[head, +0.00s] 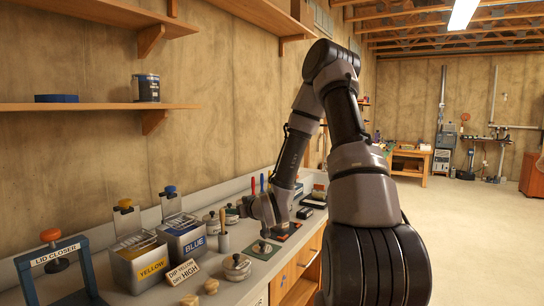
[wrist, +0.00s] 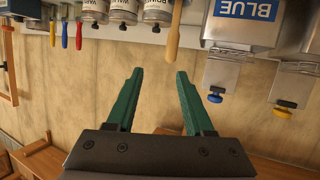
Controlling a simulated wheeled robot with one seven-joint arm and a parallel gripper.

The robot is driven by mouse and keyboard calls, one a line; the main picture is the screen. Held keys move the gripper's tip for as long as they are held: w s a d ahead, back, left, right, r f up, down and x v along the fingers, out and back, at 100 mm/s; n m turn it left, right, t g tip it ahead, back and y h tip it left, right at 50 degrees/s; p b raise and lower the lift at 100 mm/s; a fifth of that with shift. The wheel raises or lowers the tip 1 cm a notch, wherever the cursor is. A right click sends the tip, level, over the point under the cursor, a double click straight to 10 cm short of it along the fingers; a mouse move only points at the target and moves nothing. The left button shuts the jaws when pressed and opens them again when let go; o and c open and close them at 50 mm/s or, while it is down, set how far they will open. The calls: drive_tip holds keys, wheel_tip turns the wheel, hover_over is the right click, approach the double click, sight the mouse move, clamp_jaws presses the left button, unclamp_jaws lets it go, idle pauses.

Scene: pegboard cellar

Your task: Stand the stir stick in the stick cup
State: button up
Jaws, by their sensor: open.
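A pale wooden stick-like handle (head: 223,217) stands upright on the bench, left of my gripper in the head view. It also shows, upside down, in the wrist view (wrist: 174,35), above the right fingertip. I take it for the stir stick, but cannot be sure. Its lower end is grey in the head view; I cannot tell whether this is a cup. I cannot pick out the stick cup with certainty. My gripper (wrist: 159,72) has two green fingers spread wide with nothing between them. It points toward the wall side of the bench, apart from the handle.
A yellow-labelled tin (head: 138,262) and a blue-labelled tin (head: 184,240) stand left, behind a sign (head: 183,271). The blue lid closer frame (head: 62,268) is at far left. Lidded cans (wrist: 122,10) line the wall side beside coloured handles (wrist: 79,32). A lidded pot (head: 237,266) sits in front.

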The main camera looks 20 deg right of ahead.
drive_tip(key=s+d+r+m+g+h, duration=0.2)
drive_tip(key=s+r, duration=0.4)
drive_tip(key=r, duration=0.2)
drive_tip(key=s+d+r+m+g+h, duration=0.2)
drive_tip(key=s+r, duration=0.3)
drive_tip(key=r, duration=0.4)
drive_tip(key=s+a+r+m+g+y, duration=0.1)
drive_tip(key=s+r, duration=0.3)
drive_tip(key=s, duration=0.6)
drive_tip(key=s+a+r+m+g+y, duration=0.1)
drive_tip(key=s+r, duration=0.3)
drive_tip(key=s, duration=0.6)
drive_tip(key=shift+a+m+g+y, duration=0.4)
drive_tip(key=shift+a+m, duration=0.1)
drive_tip(key=shift+m, duration=0.3)
